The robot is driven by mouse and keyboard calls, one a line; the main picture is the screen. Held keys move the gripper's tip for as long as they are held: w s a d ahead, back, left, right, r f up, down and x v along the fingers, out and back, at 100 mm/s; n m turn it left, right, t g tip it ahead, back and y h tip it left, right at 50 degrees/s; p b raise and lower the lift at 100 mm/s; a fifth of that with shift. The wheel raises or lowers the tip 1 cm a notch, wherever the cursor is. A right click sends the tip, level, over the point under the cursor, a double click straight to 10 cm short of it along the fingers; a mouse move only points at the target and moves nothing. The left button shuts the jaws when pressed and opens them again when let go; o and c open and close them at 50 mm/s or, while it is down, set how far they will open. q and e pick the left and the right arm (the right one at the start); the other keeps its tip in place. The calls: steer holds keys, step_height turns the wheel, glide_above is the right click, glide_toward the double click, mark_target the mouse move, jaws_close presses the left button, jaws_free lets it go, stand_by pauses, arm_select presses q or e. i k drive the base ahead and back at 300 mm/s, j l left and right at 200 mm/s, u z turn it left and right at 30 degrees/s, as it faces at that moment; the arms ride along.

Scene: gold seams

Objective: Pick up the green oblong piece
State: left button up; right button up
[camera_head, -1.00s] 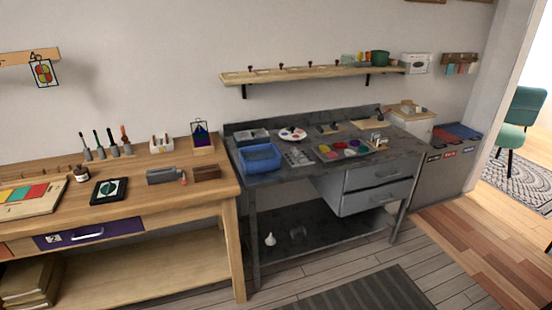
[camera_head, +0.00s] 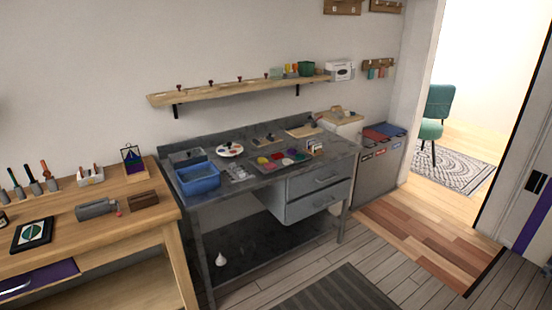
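Several small coloured pieces lie on a dark tray (camera_head: 256,170) on the grey metal workbench (camera_head: 220,203). Yellow, red, pink, blue and green show among them. A small green piece (camera_head: 299,157) appears at the right of this group, but it is too small to tell if it is oblong. A dark-framed panel (camera_head: 17,246) with a green oval (camera_head: 32,231) lies on the wooden bench at left. Neither of my grippers is in view.
The wooden bench (camera_head: 120,203) fills the lower left. A blue bin (camera_head: 198,180) and a white palette (camera_head: 229,150) stand on the metal bench. A wall shelf (camera_head: 230,90) hangs above. Wood floor and a doorway lie at right; a striped mat (camera_head: 340,293) lies in front.

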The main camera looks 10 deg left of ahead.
mark_target(315, 147)
steer(key=i+l, duration=0.35)
steer(key=i, duration=0.15)
steer(key=i+l+z, duration=0.1)
steer(key=i+l, duration=0.2)
steer(key=i, duration=0.2)
steer(key=i+l, duration=0.3)
steer(key=i, duration=0.2)
steer(key=i+l+z, duration=0.1)
steer(key=i+l, duration=0.2)
steer(key=i, duration=0.2)
steer(key=i+l, duration=0.2)
steer(key=i, duration=0.35)
